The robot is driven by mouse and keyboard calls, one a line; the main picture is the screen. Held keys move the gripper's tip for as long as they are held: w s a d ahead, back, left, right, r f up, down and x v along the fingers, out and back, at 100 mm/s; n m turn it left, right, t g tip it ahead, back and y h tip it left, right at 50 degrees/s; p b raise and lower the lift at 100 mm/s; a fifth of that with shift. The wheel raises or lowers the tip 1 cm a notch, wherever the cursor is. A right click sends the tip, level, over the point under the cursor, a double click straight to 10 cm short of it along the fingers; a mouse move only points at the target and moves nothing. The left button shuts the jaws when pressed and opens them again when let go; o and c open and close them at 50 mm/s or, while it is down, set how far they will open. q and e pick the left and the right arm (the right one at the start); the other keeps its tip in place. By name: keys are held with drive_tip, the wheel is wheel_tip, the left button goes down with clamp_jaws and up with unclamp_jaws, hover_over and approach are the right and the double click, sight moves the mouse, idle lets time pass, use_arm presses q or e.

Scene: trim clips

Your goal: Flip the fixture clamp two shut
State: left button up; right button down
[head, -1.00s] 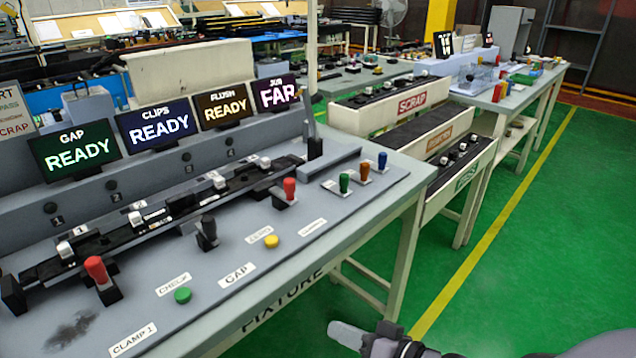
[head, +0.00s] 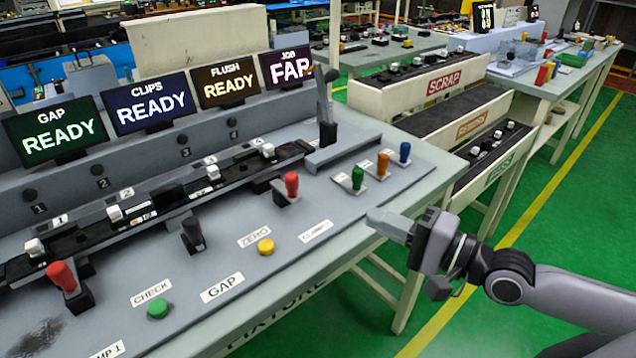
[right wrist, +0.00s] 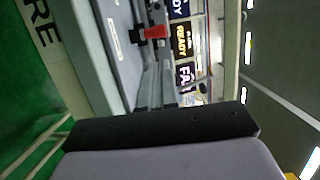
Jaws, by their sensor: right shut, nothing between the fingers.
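The clamp two handle (head: 291,186) is a red knob standing upright on a black base. It is at the right part of the fixture table, behind a white label (head: 316,231) that is partly legible as a clamp label. The red knob also shows in the right wrist view (right wrist: 155,32), pointing sideways there. My right gripper (head: 385,222) is shut and empty, at the table's front right edge, to the right of the red handle and apart from it. My left gripper is not in view.
Another red handle (head: 62,275) stands at the table's left. A black lever (head: 193,235), a yellow button (head: 266,247) and a green button (head: 158,308) lie between. Green, orange and blue knobs (head: 383,164) sit near my gripper. A tall dark lever (head: 326,110) stands behind.

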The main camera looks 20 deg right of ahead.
drive_tip(key=shift+a, duration=0.1)
idle(0.3)
drive_tip(key=p, duration=0.2)
approach(296, 176)
drive_tip(key=x, duration=0.3)
drive_tip(key=f+x, duration=0.1)
drive_tip(key=x, duration=0.2)
drive_tip(key=shift+w+a+f, duration=0.1)
drive_tip(key=shift+a+f, duration=0.05)
drive_tip(key=shift+a, duration=0.15)
drive_tip(key=shift+w+b, duration=0.1)
drive_tip(key=shift+b, duration=0.25)
drive_tip(key=shift+w+a+f, duration=0.1)
drive_tip(key=shift+w, duration=0.25)
drive_tip(key=w+b, duration=0.1)
drive_tip(key=w+a+b, duration=0.1)
drive_tip(key=w, duration=0.1)
drive_tip(key=shift+w+a, duration=0.1)
drive_tip(key=shift+w, duration=0.05)
drive_tip(key=shift+r, duration=0.25)
